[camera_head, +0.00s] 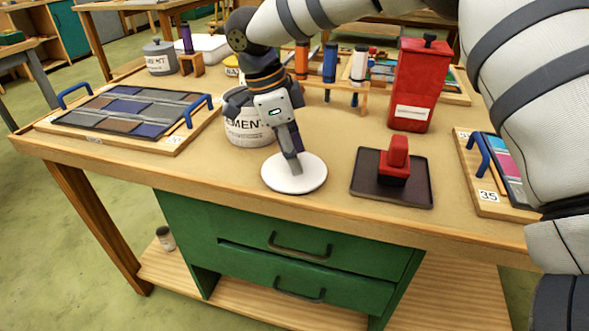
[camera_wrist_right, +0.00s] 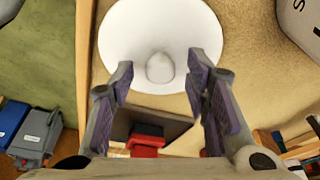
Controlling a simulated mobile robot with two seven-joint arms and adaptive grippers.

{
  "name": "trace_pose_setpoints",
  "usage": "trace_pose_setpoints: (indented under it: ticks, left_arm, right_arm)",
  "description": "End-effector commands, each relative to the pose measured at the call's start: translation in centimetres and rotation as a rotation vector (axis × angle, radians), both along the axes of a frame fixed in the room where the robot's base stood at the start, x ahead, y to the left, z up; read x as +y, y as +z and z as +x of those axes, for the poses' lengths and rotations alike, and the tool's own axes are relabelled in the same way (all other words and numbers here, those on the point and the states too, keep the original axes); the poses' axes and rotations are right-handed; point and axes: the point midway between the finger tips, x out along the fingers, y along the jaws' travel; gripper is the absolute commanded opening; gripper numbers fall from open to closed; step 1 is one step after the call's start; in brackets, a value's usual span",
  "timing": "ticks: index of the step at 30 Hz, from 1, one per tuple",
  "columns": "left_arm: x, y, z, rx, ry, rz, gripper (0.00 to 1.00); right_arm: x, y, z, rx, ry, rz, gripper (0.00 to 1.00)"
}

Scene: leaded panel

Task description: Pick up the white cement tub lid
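The white cement tub lid (camera_head: 311,181) is a round disc lying flat on the table in front of the white cement tub (camera_head: 243,135). In the right wrist view the lid (camera_wrist_right: 120,40) shows a rounded knob (camera_wrist_right: 160,69) at its middle. My right gripper (camera_head: 294,167) points down over the lid and hides the knob in the head view. In the right wrist view the fingers of this gripper (camera_wrist_right: 162,75) are apart, with the knob between the tips and gaps on both sides. Whether they reach down around the knob is unclear. My left gripper is not in view.
A dark tray with a red block (camera_head: 396,160) lies right of the lid. A red canister (camera_head: 410,92) and a wooden rack (camera_head: 345,87) with colored tubes stand behind. Framed panels with blue handles lie left (camera_head: 128,112) and right (camera_head: 485,180). The table's front edge is close to the lid.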

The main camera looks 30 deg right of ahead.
Motion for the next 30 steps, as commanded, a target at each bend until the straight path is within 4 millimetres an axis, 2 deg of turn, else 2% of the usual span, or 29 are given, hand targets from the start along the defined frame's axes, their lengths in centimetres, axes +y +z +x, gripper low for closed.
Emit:
trace_pose_setpoints:
  ticks: [1, 3, 5, 13, 17, 21, 27, 30]
  left_arm:
    - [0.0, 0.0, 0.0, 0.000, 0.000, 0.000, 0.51]
    - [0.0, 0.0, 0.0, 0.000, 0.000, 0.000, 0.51]
    - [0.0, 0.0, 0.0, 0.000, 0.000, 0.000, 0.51]
    - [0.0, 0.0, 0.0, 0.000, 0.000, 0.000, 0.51]
    - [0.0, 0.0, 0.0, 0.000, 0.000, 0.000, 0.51]
    - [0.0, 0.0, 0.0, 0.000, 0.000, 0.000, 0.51]
    - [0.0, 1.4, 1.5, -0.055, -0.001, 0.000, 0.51]
    - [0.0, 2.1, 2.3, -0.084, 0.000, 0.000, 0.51]
  right_arm:
    - [0.0, 0.0, 0.0, 0.000, 0.000, 0.000, 0.28]
    - [0.0, 0.0, 0.0, 0.000, 0.000, 0.000, 0.12]
    - [0.0, 0.0, 0.0, 0.000, 0.000, 0.000, 0.00]
    - [0.0, 0.1, 0.0, -0.001, 0.000, 0.000, 0.00]
    - [0.0, 0.8, 0.1, -0.003, 0.001, 0.000, 0.00]
    - [0.0, 3.4, 0.1, -0.006, -0.001, 0.000, 0.00]
    - [2.9, 9.3, -3.5, -0.016, 0.005, 0.000, 0.00]
    - [4.8, 11.1, -6.0, -0.014, 0.007, -0.002, 0.00]
